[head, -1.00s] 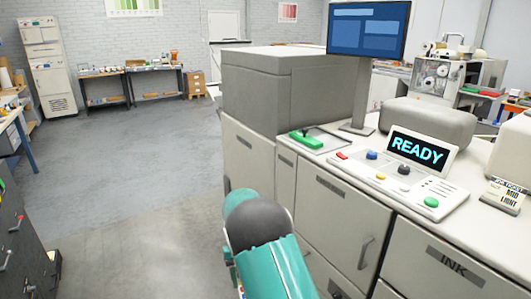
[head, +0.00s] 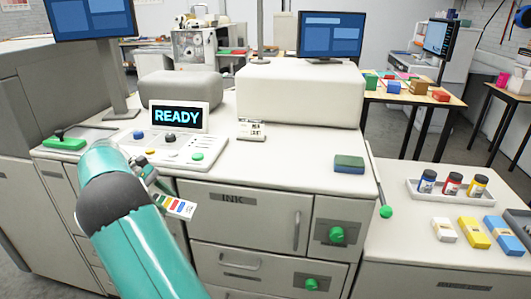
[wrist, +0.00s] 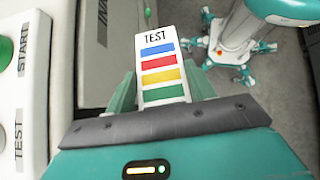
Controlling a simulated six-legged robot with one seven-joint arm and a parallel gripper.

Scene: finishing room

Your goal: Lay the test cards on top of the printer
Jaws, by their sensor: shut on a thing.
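The printer (head: 305,170) is a long off-white machine with a flat top, drawers and an INK door, across the middle of the head view. My gripper (head: 160,193) is in front of its control panel, by the front edge of the top. It is shut on the test cards (head: 178,206), white with blue, red, yellow and green bars. In the wrist view the test cards (wrist: 161,68) stick out between the fingers of my gripper (wrist: 161,92), the word TEST at the far end. I cannot tell how many cards there are.
On the printer stand a READY screen (head: 178,117), a button panel (head: 175,150), a small ticket sign (head: 251,130) and a green-and-blue block (head: 349,163). The top between sign and block is bare. A side table holds a tray (head: 413,193) of ink jars and small boxes (head: 473,232).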

